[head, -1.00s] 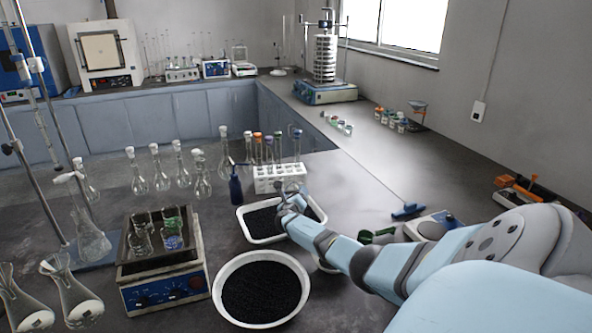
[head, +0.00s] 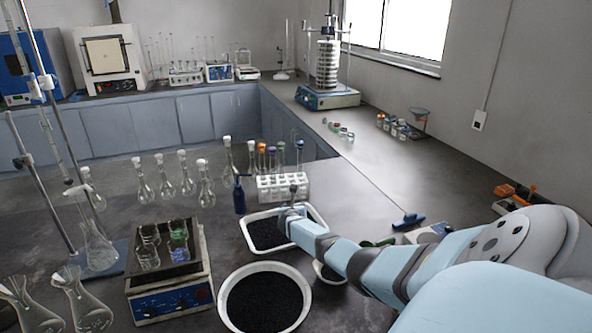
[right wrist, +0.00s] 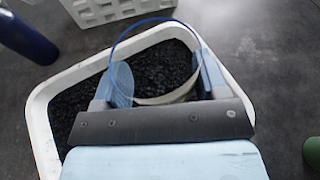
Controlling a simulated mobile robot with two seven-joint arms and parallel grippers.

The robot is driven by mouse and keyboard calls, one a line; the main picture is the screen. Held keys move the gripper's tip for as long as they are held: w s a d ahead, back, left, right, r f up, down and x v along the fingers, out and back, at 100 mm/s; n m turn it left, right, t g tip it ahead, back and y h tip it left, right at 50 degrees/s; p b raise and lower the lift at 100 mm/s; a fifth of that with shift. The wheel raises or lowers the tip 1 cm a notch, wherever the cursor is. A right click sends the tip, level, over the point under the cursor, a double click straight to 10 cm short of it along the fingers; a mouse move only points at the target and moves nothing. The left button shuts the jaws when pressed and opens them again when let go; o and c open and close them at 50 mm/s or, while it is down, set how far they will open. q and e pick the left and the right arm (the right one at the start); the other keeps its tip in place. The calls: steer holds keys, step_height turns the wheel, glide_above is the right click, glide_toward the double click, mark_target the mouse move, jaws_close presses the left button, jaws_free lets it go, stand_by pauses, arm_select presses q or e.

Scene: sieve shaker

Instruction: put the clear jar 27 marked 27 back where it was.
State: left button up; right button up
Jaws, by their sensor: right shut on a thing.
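My right gripper (head: 292,207) is over the white tray of black granules in the head view. In the right wrist view my right gripper (right wrist: 164,85) is shut on a clear jar (right wrist: 155,62), seen from above with a thin blue rim and a pale lower edge. Black granules show through it and around it. I cannot read a mark on it, nor tell whether its bottom touches the granules. The jar is too small and covered to make out in the head view. My left gripper is not in view.
The white tray (head: 247,232) stands behind a round white bowl (head: 224,302) of black granules. A hotplate-like device (head: 172,302) holding small glass jars is at left. A white tube rack (head: 283,190) and dark blue bottle (head: 239,197) stand close behind the tray. Bench at right is clearer.

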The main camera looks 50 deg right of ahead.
steer(key=shift+w+a+r+m+y+p, duration=0.1)
steer(key=shift+a+r+m+y+p, duration=0.15)
steer(key=shift+m+y+p, duration=0.2)
steer(key=shift+f, duration=0.15)
steer(key=shift+w, duration=0.1)
